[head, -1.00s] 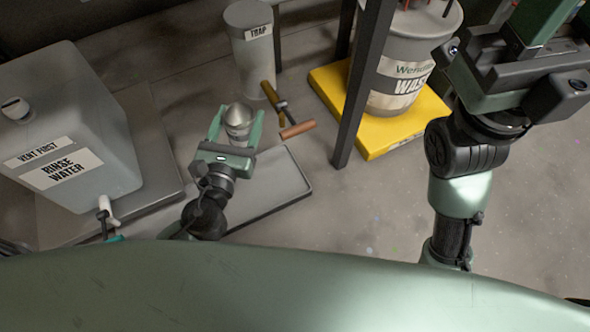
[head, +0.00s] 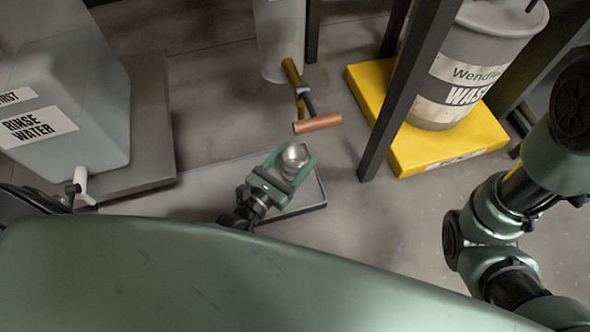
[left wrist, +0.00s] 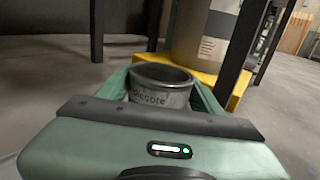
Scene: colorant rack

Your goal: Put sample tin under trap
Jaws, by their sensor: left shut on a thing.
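The sample tin (head: 294,157) is a small round metal tin. My left gripper (head: 291,163) is shut around it, one finger on each side. In the left wrist view the tin (left wrist: 161,84) stands between the fingers, dark-rimmed and open at the top, with partly hidden lettering. The trap (head: 280,40) is a pale grey cylinder at the top of the head view, its upper part cut off. A brass outlet (head: 292,72) and a copper-coloured handle (head: 318,124) stick out from it towards me. The tin is nearer to me than the handle and slightly left of it. My right gripper is out of view.
A grey tray (head: 190,203) lies below the left gripper. The rinse water container (head: 65,100) stands on the left. A dark upright post (head: 408,90) stands right of the trap, before a waste drum (head: 470,60) on a yellow base (head: 440,150). Floor between handle and post is clear.

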